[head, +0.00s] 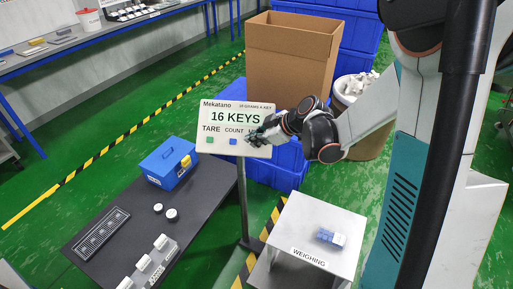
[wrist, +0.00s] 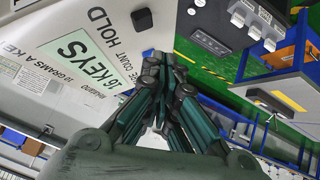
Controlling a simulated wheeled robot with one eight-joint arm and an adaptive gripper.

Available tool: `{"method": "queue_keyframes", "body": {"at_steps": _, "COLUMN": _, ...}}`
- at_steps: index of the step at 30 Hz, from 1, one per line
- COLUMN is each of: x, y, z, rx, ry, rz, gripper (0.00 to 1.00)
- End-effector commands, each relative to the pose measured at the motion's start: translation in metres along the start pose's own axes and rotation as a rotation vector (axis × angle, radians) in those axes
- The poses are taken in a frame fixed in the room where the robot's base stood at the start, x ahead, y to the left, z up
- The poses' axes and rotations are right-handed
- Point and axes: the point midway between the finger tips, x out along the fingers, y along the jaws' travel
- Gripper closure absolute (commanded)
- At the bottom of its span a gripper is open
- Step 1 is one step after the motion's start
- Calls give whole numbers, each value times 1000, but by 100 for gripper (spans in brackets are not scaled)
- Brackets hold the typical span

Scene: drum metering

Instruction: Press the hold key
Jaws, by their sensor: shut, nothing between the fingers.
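The display panel (head: 225,117) on a post reads "16 KEYS", with a green key (head: 210,139) under TARE and a blue key (head: 233,141) under COUNT. The HOLD end is hidden behind my gripper (head: 254,139) in the head view. In the wrist view the dark hold key (wrist: 142,18) shows beside the word HOLD, and the blue count key (wrist: 148,53) is nearer the fingertips. My gripper (wrist: 166,60) is shut and empty, its tips at the panel's right part. I cannot tell whether they touch the panel.
A white weighing stand (head: 300,225) holds blue and white pieces (head: 330,237). A dark low table (head: 150,215) carries a blue box (head: 168,163) and several small items. A cardboard box (head: 290,60) on blue crates stands behind the panel. A bin of white pieces (head: 355,88) is beside my arm.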

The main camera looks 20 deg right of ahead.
Motion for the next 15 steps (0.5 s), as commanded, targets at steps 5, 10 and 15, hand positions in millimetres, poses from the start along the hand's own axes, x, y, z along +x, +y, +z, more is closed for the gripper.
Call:
{"method": "queue_keyframes", "body": {"at_steps": 5, "x": 12, "y": 8, "z": 10, "rx": 0, "ry": 0, "rz": 0, "gripper": 100}}
{"method": "queue_keyframes", "body": {"at_steps": 10, "x": 16, "y": 11, "z": 12, "rx": 0, "ry": 0, "rz": 0, "gripper": 100}}
{"method": "queue_keyframes", "body": {"at_steps": 15, "x": 16, "y": 12, "z": 12, "rx": 0, "ry": 0, "rz": 0, "gripper": 100}}
